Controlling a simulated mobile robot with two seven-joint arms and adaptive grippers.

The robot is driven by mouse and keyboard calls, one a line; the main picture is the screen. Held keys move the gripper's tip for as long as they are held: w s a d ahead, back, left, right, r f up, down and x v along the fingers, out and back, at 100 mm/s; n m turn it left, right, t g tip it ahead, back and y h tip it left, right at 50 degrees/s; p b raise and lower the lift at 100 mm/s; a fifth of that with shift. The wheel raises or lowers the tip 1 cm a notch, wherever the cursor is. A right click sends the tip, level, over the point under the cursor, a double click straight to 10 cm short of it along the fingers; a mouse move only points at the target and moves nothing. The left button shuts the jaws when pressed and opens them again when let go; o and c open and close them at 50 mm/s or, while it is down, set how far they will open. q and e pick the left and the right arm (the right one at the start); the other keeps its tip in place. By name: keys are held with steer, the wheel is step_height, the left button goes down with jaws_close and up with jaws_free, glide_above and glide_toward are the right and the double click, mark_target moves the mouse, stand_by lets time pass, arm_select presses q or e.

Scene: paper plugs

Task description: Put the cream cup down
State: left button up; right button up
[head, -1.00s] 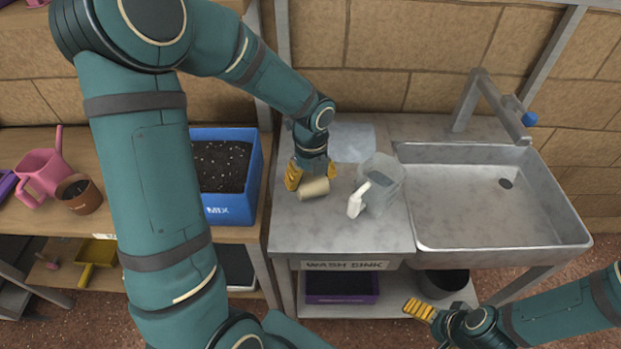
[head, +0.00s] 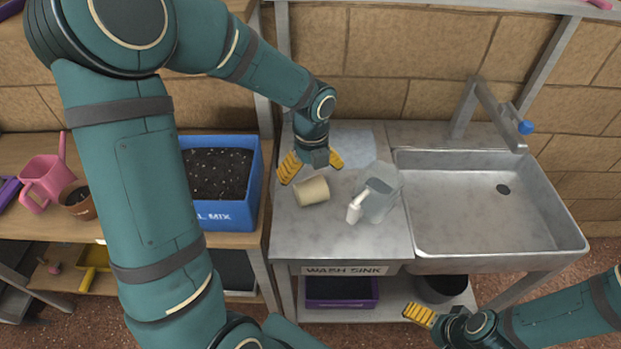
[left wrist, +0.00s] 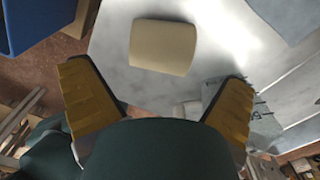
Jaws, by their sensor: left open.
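The cream cup (head: 312,191) lies on its side on the metal counter left of the sink. It also shows in the left wrist view (left wrist: 162,46), beyond the fingertips and apart from them. My left gripper (head: 311,167) is open and empty, just above and behind the cup in the head view. Its two yellow fingers are spread wide in the left wrist view (left wrist: 158,95). My right gripper (head: 420,313) is low at the front right, away from the cup; its jaw gap is not clear.
The sink (head: 480,262) and tap are further right. A blue bin of soil (head: 229,213) is on the left bench. A pale sheet (head: 356,148) lies at the counter's back.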

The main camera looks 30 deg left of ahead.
mark_target(311, 184)
arm_select(q)
step_height(311, 184, up, 8)
steer(key=p, duration=0.1)
steer(key=shift+p, duration=0.35)
